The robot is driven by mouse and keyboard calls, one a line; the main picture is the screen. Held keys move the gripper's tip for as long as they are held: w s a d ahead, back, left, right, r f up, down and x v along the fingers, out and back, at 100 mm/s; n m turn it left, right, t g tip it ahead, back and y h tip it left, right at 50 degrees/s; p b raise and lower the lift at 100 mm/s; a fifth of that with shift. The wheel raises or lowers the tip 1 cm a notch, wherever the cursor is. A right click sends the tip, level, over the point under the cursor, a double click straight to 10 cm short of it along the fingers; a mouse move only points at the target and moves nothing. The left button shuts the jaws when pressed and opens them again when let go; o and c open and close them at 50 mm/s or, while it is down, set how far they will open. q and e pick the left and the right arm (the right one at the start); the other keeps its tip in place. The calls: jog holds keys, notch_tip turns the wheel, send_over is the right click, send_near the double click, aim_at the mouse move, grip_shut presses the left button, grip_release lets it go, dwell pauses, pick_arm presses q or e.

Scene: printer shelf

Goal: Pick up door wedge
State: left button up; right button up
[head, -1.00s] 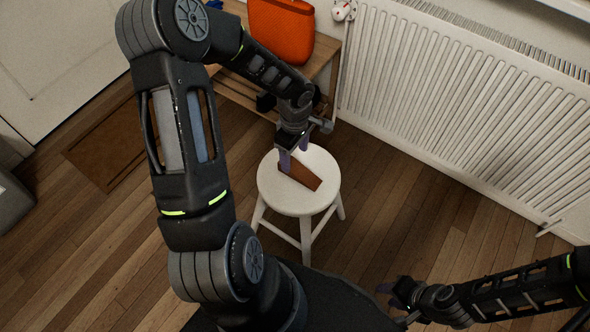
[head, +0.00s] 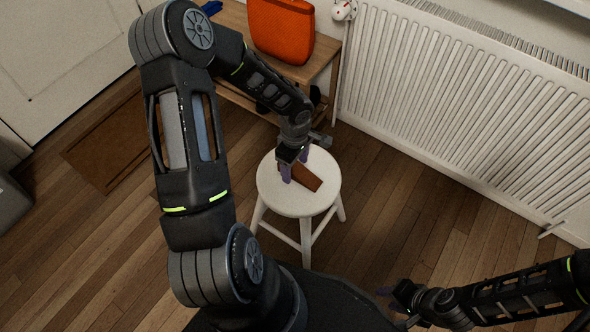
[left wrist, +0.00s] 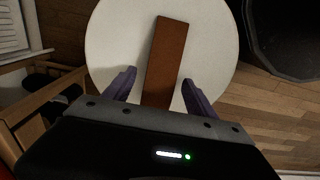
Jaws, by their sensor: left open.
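The door wedge is a brown wooden piece (head: 306,178) lying on the white round stool (head: 287,201). In the left wrist view the wedge (left wrist: 167,60) runs lengthwise between my left gripper's two purple fingers. My left gripper (head: 297,166) is open, low over the stool top, with a finger on each side of the wedge and a gap to each side. The near end of the wedge is hidden under the gripper body. My right gripper (head: 388,291) is at the lower right, away from the stool; its finger opening is too small to make out.
A wooden bench (head: 234,20) with an orange bag (head: 281,30) stands behind the stool. A white radiator (head: 450,95) lines the wall at right. A brown doormat (head: 110,150) lies at left. The wooden floor right of the stool is clear.

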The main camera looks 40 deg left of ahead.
pick_arm(q)
jog(key=shift+c, duration=0.3)
grip_shut()
dwell(0.6)
